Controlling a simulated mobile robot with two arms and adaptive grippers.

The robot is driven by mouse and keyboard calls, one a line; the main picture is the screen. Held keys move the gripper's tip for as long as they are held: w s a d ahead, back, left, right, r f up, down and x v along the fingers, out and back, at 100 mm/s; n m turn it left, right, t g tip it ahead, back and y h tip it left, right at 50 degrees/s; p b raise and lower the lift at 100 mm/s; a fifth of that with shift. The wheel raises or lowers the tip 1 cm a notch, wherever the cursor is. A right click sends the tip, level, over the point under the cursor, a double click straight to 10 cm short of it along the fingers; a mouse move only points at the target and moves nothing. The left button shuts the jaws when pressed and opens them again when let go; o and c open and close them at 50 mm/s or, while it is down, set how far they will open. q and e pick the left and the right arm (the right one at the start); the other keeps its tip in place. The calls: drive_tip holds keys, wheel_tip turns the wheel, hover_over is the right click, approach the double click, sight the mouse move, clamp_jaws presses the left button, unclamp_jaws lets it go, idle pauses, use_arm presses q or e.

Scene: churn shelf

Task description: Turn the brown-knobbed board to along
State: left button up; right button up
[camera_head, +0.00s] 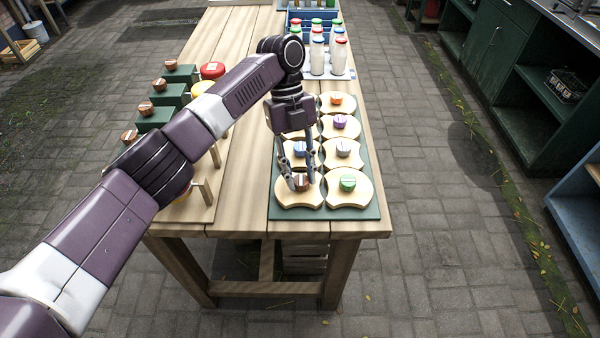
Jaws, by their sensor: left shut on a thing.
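The brown-knobbed board (297,199) is a pale wooden piece with notched sides. It lies at the near left corner of a dark green tray (372,212) on the wooden table. Its brown knob (301,184) shows between my fingertips. My left gripper (302,182) points down over the board and is shut on the brown knob. The fingers hide parts of the knob and of the board's far side. The board's longer side appears to run left to right in the picture. My right gripper is not in view.
The green-knobbed board (348,193) lies close on the right. Milk bottles (340,56) stand at the far end. Dark green blocks with brown knobs (170,95) stand at the left.

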use_arm(q)
drive_tip(key=o, duration=1.1)
drive_tip(key=shift+o, duration=0.2)
drive_tip(key=v, duration=1.2)
drive_tip(key=shift+s, duration=0.1)
